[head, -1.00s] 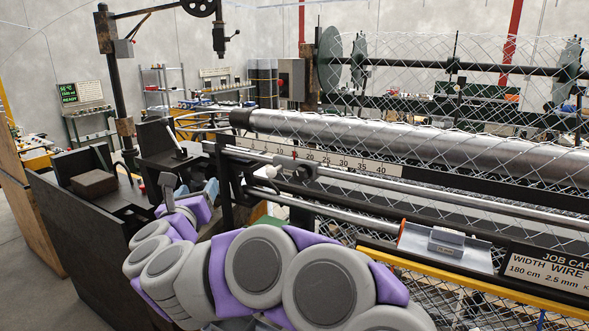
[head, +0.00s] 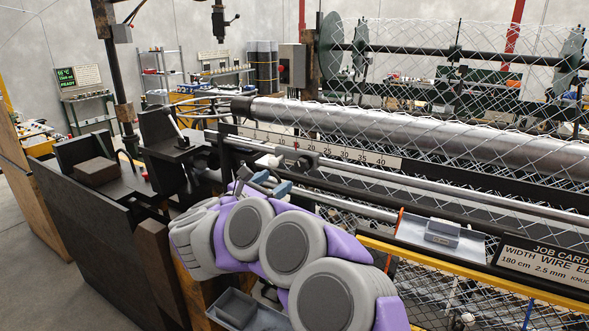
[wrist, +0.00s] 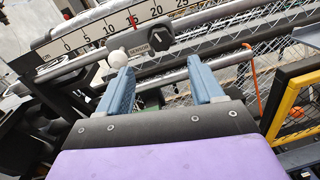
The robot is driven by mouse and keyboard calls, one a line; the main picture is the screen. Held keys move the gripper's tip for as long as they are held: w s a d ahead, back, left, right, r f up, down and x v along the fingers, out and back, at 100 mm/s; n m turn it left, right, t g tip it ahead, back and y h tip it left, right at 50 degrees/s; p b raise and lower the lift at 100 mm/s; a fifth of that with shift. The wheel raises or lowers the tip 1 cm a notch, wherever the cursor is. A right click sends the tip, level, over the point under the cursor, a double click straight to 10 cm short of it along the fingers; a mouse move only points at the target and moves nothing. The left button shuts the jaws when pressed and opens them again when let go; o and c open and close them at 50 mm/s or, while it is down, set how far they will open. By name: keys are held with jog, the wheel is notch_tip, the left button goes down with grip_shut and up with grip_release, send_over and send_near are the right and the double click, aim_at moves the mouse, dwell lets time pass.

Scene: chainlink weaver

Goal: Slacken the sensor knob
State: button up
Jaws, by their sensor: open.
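The sensor knob (wrist: 160,40) is a dark round knob on a small carriage labelled SENSOR, just below the numbered scale in the wrist view. In the head view the knob (head: 308,160) shows below the scale, on the rail. My gripper (wrist: 160,68) is open and empty, with its two blue fingers pointing up at the carriage. The knob appears between the fingertips in the wrist view, beyond them; the exact gap cannot be told. In the head view my gripper (head: 271,183) is just below and left of the knob.
A white ball (wrist: 117,58) sits beside the left fingertip. The scale (head: 340,152) and a long steel tube (head: 400,135) run behind the knob. A tray with a grey block (head: 442,233) and a job card (head: 545,262) are at the right, above a yellow rail (head: 470,267).

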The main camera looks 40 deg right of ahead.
aim_at(298, 168)
jog(key=x, duration=1)
jog(key=shift+d+p, duration=0.25)
jog(key=shift+p, duration=0.05)
jog(key=shift+c, duration=0.3)
jog(key=c, duration=1)
